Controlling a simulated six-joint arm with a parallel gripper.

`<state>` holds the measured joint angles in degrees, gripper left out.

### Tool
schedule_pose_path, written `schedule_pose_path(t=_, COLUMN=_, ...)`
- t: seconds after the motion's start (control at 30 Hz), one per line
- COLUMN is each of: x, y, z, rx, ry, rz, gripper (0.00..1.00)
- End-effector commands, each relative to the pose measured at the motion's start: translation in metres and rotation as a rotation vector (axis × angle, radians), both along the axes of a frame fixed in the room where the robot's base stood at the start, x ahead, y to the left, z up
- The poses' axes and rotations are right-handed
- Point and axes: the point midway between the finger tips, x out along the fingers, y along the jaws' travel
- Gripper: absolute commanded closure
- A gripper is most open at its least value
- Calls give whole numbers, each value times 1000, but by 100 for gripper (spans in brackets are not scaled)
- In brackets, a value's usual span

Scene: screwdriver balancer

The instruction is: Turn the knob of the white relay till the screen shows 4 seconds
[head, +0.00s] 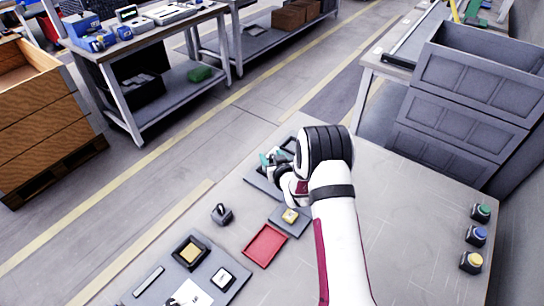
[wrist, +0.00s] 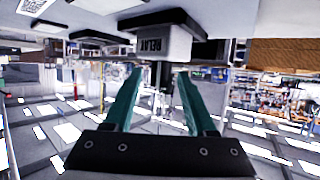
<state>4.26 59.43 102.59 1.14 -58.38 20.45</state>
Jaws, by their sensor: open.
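The white relay (wrist: 165,45) shows in the wrist view, with the word RELAY on its pale face and a dark band along its edge. My gripper (wrist: 160,72) is open, its two teal fingers apart and pointing towards the relay. A narrow dark part lies between the fingertips in that view; I cannot tell whether it is the knob or whether the fingers touch it. In the head view my gripper (head: 272,158) is over a dark plate (head: 262,182), and my arm and gripper hide most of what is there. The screen and its number are not readable.
A red tray (head: 264,245), a small plate with a yellow-topped part (head: 290,216) and a dark knobbed block (head: 221,214) lie nearer. A grey board (head: 240,262) is at the lower left. Several push buttons (head: 476,235) stand at right. The table's right middle is clear.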

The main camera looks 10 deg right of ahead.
Motion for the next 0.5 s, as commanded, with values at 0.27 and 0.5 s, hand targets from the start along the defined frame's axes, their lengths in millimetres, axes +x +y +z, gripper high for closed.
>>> schedule_pose_path(t=0.27, x=0, y=0, z=0, rx=0, ry=0, rz=0, gripper=60)
schedule_pose_path(t=0.5, x=0, y=0, z=0, rx=-1, ry=0, rz=0, gripper=100)
